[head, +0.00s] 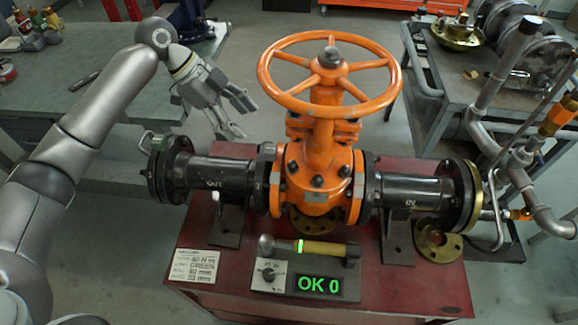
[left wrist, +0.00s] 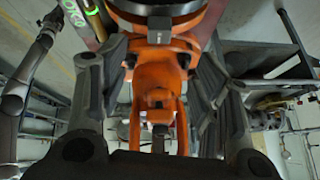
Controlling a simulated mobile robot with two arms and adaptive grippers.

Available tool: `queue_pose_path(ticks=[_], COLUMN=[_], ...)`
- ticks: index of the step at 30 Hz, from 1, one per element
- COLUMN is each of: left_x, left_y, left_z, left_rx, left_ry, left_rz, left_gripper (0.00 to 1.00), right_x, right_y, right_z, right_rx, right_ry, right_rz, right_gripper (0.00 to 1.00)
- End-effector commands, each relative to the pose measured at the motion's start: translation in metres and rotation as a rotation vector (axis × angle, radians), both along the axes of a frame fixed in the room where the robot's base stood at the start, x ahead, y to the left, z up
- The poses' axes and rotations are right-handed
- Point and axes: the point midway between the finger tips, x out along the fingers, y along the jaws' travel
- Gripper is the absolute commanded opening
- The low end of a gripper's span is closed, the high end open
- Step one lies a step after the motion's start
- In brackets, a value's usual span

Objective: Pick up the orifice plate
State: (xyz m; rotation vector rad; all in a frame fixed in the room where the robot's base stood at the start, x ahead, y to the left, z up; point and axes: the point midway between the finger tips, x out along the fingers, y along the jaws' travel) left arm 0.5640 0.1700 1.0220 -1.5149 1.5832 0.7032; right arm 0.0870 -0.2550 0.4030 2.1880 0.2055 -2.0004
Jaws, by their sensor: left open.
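A brass ring-shaped plate with holes (head: 427,252) lies on the red bench at the right, below the right pipe flange. Another brass ring (head: 300,221) shows partly under the valve body. I cannot tell for certain which is the orifice plate. The orange gate valve (head: 318,172) with its handwheel (head: 275,96) stands in the middle between two black pipe stubs. My left gripper (head: 239,117) is open and empty, behind and left of the handwheel, above the left pipe. In the left wrist view the valve (left wrist: 158,80) shows between its fingers. My right gripper is not in view.
The red bench (head: 400,290) carries a display panel (head: 290,281) reading OK 0, a tool with a tan handle (head: 325,249) and a label card (head: 195,265). Piping (head: 500,120) crowds the right. A grey workbench (head: 60,110) stands at the left.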

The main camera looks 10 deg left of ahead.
Motion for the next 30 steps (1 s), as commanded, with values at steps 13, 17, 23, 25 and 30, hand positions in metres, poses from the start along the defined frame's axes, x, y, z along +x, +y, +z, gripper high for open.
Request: queue_pose_path(ticks=[13,17,23,25,30], left_x=[0.003,0.003,0.004,0.004,0.005], left_y=[-0.029,-0.037,-0.053,-0.056,-0.058], left_z=[-0.046,-0.054,-0.08,-0.086,-0.091], left_rx=[0.0,-0.001,0.0,0.0,0.0], left_ry=[0.001,0.003,0.004,0.003,0.001], left_rz=[0.0,-0.001,0.0,0.001,0.002], left_gripper=[0.58,0.58,0.58,0.58,0.58], right_x=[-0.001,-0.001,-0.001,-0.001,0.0], right_y=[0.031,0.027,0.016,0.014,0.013], right_z=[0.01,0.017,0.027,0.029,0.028], right_rx=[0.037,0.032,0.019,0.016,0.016], right_ry=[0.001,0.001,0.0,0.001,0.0], right_rz=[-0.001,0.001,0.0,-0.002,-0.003], right_gripper=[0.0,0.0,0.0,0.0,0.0])
